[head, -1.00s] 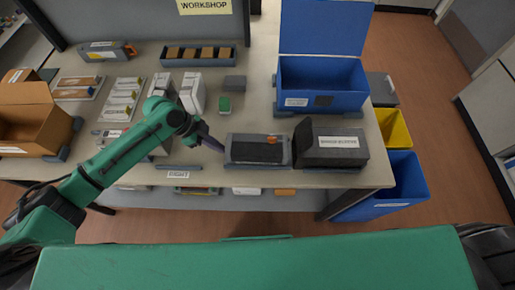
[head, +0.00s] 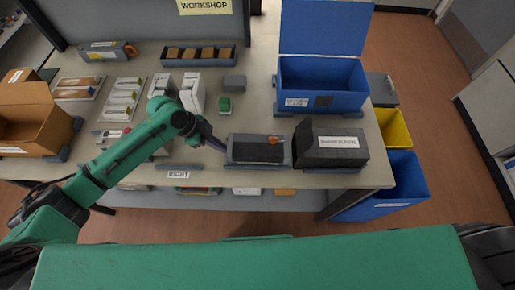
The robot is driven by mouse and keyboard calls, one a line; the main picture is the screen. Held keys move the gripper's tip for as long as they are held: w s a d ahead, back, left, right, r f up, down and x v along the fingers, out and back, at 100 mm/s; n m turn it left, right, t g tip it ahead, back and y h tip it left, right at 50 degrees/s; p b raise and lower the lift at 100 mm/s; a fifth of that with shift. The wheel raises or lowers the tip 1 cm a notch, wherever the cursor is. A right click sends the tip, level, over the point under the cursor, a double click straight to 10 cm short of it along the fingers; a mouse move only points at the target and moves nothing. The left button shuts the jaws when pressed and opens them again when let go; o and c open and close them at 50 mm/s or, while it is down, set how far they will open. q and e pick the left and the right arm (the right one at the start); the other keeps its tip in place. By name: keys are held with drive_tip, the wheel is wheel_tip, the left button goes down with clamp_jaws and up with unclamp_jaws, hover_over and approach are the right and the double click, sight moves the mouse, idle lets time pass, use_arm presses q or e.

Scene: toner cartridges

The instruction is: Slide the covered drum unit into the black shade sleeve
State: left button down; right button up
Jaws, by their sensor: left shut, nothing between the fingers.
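The covered drum unit (head: 258,152), dark with an orange piece at its back right, lies flat in a grey tray on the table. The black shade sleeve (head: 331,142), a dark box with a white label, stands just right of it. The drum unit is outside the sleeve; whether their ends touch I cannot tell. My left gripper (head: 220,147) is shut and empty, its tip at the left end of the drum unit's tray. Whether it touches is too small to tell. My right gripper is not in view.
An open blue box (head: 322,88) stands behind the sleeve. A yellow bin (head: 394,128) and a blue bin (head: 400,188) stand off the table's right edge.

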sight(273, 145)
use_arm(q)
drive_tip(key=shift+s+d, duration=0.2)
drive_tip(key=shift+d, duration=2.35)
drive_tip(key=shift+s+d, duration=0.2)
drive_tip(key=shift+d, duration=2.6)
drive_tip(key=shift+s+d+b, duration=0.15)
drive_tip(key=shift+d+b, duration=0.25)
drive_tip(key=shift+d, duration=1.8)
drive_tip(key=shift+s+d+b, duration=0.1)
drive_tip(key=shift+d+b, duration=0.25)
drive_tip(key=shift+d, duration=2.2)
drive_tip(key=shift+s+d+p, duration=0.1)
drive_tip(key=shift+d+p, duration=0.35)
drive_tip(key=shift+d, duration=0.05)
drive_tip(key=shift+a+r+p, duration=0.1)
drive_tip(key=shift+a+p, duration=0.4)
drive_tip(key=shift+a, duration=0.1)
drive_tip(key=shift+a+p, duration=0.55)
drive_tip(key=shift+a, duration=0.9)
